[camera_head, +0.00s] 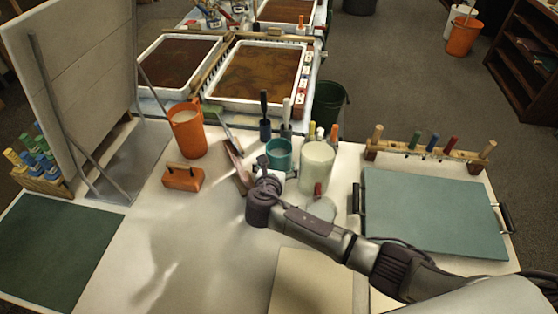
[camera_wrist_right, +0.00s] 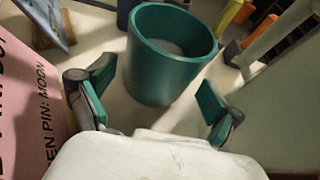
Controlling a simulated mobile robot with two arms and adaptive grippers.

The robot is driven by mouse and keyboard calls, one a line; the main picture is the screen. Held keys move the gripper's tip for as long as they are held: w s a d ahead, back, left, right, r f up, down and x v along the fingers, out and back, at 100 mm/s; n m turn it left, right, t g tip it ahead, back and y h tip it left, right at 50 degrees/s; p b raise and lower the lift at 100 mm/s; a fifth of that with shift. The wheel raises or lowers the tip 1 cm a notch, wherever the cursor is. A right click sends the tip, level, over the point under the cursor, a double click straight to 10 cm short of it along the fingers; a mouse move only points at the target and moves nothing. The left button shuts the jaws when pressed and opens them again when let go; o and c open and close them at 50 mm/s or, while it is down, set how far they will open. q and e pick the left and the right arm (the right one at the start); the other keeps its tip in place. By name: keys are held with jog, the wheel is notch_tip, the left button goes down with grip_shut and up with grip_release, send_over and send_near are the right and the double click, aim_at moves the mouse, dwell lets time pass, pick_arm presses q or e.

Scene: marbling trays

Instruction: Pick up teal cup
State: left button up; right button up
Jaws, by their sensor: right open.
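The teal cup (camera_head: 279,154) stands upright on the table, just beyond my right gripper (camera_head: 268,180) in the head view. In the right wrist view the teal cup (camera_wrist_right: 166,60) stands ahead, its round open mouth showing. My right gripper (camera_wrist_right: 155,98) is open, with one teal-padded finger to the left and one to the right of the cup's near side. The fingers look short of the cup, and nothing is between them. My left gripper is not in view.
A white container (camera_head: 316,167) stands close to the cup's right. A dark-handled tool (camera_head: 265,115) stands behind it. An orange cup (camera_head: 187,133) and an orange-brown block (camera_head: 182,178) are to the left. A teal board (camera_head: 432,215) lies right.

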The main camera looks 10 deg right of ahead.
jog(key=shift+x, duration=1)
jog(key=shift+c, duration=0.2)
jog(key=c, duration=1.4)
jog(key=shift+r, duration=0.15)
jog(key=shift+r, duration=1.15)
notch_tip(320, 180, up, 15)
jog(key=shift+r+p, duration=0.2)
jog(key=shift+p, duration=0.55)
